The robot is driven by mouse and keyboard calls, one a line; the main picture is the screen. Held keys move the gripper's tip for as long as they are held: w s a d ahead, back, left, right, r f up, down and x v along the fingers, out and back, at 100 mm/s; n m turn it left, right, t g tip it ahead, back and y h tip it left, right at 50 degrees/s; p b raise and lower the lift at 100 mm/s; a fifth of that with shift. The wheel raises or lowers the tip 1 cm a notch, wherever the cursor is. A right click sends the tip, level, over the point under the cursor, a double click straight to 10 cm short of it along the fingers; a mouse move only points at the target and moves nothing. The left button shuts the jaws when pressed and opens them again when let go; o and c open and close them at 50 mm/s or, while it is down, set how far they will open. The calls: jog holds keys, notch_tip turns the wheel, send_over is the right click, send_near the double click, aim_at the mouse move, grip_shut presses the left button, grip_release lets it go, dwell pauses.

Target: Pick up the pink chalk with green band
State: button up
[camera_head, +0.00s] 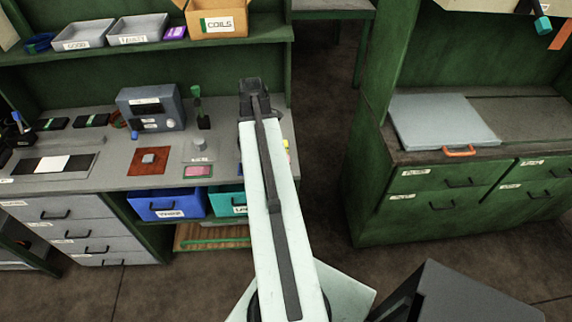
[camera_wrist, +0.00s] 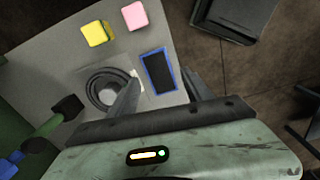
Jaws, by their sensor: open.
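No chalk with a clear green band stands out. A pink block (camera_wrist: 135,16) lies at the bench edge in the wrist view, beside a yellow block (camera_wrist: 97,33); I see no green band on it. In the head view, a small pink patch with a green border (camera_head: 198,171) lies near the bench's front edge; I cannot tell if it is chalk. My gripper (camera_head: 254,84) is over the bench's right end. The pink block is beyond the fingertips.
A grey instrument box (camera_head: 150,108), a green-handled upright tool (camera_head: 198,105) and a brown square pad (camera_head: 149,160) stand on the bench. A blue bin (camera_head: 166,203) sits below. Floor is open right of the bench.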

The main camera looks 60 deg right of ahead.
jog(key=shift+n, duration=0.6)
jog(key=s+d, duration=0.6)
jog(key=s, duration=0.1)
jog(key=shift+d+f, duration=0.2)
jog(key=shift+f, duration=0.05)
notch_tip(320, 180, down, 8)
jog(key=b, duration=0.8)
jog(key=shift+r, duration=0.15)
grip_shut()
